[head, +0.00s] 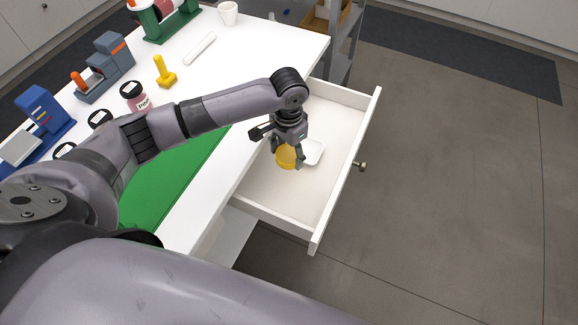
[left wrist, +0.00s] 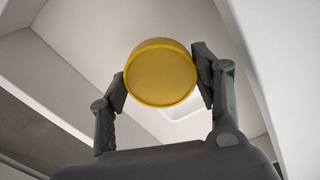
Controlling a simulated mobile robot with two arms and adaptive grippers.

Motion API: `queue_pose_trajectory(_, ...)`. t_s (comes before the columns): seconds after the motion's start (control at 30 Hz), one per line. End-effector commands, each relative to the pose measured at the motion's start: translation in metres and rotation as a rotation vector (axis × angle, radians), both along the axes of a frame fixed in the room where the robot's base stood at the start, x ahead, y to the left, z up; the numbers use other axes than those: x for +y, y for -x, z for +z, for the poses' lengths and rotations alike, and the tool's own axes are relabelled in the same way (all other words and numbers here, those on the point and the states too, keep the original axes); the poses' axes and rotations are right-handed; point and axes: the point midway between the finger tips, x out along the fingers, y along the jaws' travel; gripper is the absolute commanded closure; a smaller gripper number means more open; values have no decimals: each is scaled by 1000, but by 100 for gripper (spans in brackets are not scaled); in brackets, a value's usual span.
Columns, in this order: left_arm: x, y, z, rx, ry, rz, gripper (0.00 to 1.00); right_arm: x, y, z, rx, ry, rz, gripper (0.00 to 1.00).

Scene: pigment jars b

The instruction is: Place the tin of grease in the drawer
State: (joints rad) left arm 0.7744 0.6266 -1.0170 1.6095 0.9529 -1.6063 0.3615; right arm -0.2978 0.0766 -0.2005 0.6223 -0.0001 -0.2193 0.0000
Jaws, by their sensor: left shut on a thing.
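The tin of grease is a round yellow tin (head: 286,157). My left gripper (head: 288,152) is shut on it, and the arm reaches over the open drawer (head: 322,190). In the left wrist view the tin (left wrist: 160,74) sits between the two fingers of the gripper (left wrist: 163,82), one on each side. The tin is inside the outline of the drawer; I cannot tell whether it touches the drawer floor. The white drawer is pulled out from the table, with a round knob on its front. My right gripper is not in view.
A small white dish (head: 314,152) lies in the drawer, right beside the tin. The drawer's near part is bare. On the white table are a green mat (head: 178,185), a yellow stamp-like object (head: 164,72), a labelled jar (head: 135,97) and a white mug (head: 228,13).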

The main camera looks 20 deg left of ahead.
Motion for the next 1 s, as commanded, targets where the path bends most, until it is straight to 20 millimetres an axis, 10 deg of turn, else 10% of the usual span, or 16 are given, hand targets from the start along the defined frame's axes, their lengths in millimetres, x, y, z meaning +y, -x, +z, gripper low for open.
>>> queue_pose_trajectory(0.57, 0, 0, -68, -1, 0, 0, 78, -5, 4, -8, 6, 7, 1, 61)
queue_pose_trajectory(0.93, -1, 0, -72, -1, 0, 0, 78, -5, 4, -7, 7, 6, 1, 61)
queue_pose_trajectory(0.97, 0, 0, -73, -1, 0, 0, 41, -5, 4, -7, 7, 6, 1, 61)
queue_pose_trajectory(1.0, 0, 0, -73, -1, 0, 0, 38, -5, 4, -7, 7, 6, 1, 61)
